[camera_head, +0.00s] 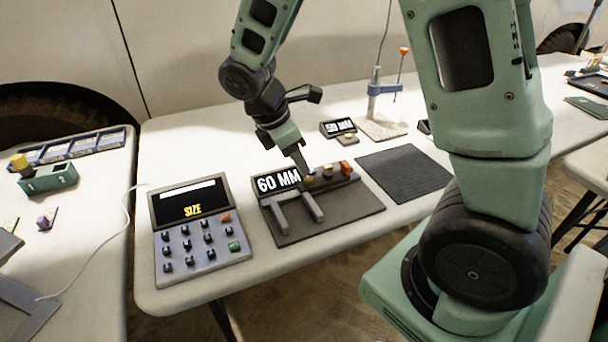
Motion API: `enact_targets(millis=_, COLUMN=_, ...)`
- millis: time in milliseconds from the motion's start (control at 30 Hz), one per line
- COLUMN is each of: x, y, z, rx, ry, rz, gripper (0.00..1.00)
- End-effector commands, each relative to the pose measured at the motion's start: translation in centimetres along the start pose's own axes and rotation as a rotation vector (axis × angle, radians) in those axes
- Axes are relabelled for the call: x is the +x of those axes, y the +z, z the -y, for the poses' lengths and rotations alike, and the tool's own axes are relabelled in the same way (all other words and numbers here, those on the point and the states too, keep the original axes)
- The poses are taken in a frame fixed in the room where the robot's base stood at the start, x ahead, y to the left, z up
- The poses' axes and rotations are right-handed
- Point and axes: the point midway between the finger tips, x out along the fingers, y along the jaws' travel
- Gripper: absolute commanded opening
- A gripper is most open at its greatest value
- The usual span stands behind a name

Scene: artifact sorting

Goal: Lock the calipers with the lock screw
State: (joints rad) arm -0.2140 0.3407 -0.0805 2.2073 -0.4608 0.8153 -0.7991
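The calipers (313,205) lie on a dark grey mat (350,211) near the front of the white table. Their display reads "60 MM", and two grey jaws point toward the front edge with a gap between them. Along the bar right of the display are a small brass-coloured knob, a yellowish knob (328,171) and an orange-red piece (345,167). I cannot tell for sure which is the lock screw. My gripper (302,168) points down at the bar, just right of the display, its tip at or just above the nearest knob. Its fingers look narrow and close together; contact is unclear.
A keypad box (198,238) with a "SIZE" screen stands left of the calipers. A dark ribbed pad (405,173) lies to the right. Behind are a small display (338,127) and a stand on a stone base (382,129). My forearm hangs above the bar.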

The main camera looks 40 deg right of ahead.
Motion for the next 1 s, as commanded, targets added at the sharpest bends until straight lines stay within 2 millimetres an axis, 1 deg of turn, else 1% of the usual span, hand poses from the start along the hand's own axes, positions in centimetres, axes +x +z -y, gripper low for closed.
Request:
enact_targets(millis=33, x=1.3, y=0.0, z=0.1, rx=-0.001, ry=-0.004, rz=0.003, gripper=0.4)
enact_targets(millis=100, x=2.4, y=-0.1, z=0.1, rx=-0.001, ry=-0.003, rz=0.002, gripper=0.4)
enact_targets(millis=200, x=3.7, y=-0.1, z=0.0, rx=0.0, ry=-0.002, rz=0.001, gripper=0.4)
enact_targets(millis=300, x=4.6, y=0.0, z=0.0, rx=0.0, ry=-0.001, rz=0.001, gripper=0.4)
enact_targets(millis=433, x=5.1, y=0.0, z=0.0, rx=0.0, ry=0.0, rz=0.0, gripper=0.4)
enact_targets(millis=700, x=5.1, y=0.0, z=0.0, rx=0.0, ry=0.001, rz=-0.001, gripper=0.4)
enact_targets(millis=767, x=5.1, y=0.0, z=0.0, rx=0.0, ry=0.0, rz=-0.001, gripper=0.23)
enact_targets(millis=800, x=5.1, y=0.0, z=0.0, rx=0.0, ry=0.0, rz=-0.001, gripper=0.12)
enact_targets(millis=833, x=5.1, y=0.0, z=0.0, rx=0.0, ry=0.0, rz=-0.001, gripper=0.03)
enact_targets(millis=867, x=5.1, y=0.0, z=0.0, rx=0.0, ry=0.0, rz=-0.001, gripper=0.0)
enact_targets(millis=1000, x=5.1, y=0.0, z=0.0, rx=0.001, ry=0.0, rz=0.0, gripper=0.0)
